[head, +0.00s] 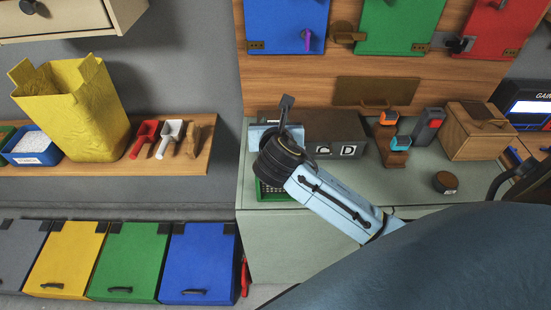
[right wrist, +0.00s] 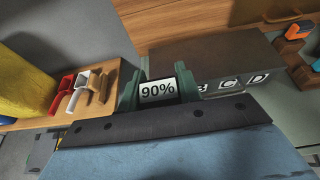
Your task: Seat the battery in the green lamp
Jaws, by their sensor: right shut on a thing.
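My right gripper (head: 284,120) is over the left end of the dark grey box with letter labels (head: 335,133). In the right wrist view it is shut on a small block with a white "90%" label (right wrist: 158,91), which appears to be the battery. I cannot make out a green lamp for certain. My left gripper is not in view.
A green crate (head: 270,192) is partly hidden under my right gripper. A wooden rack (head: 393,148) with orange and blue items and a wooden box (head: 482,135) stand to the right. A shelf (head: 190,165) holds a yellow bag (head: 80,112) and scoops. The bench front is mostly clear.

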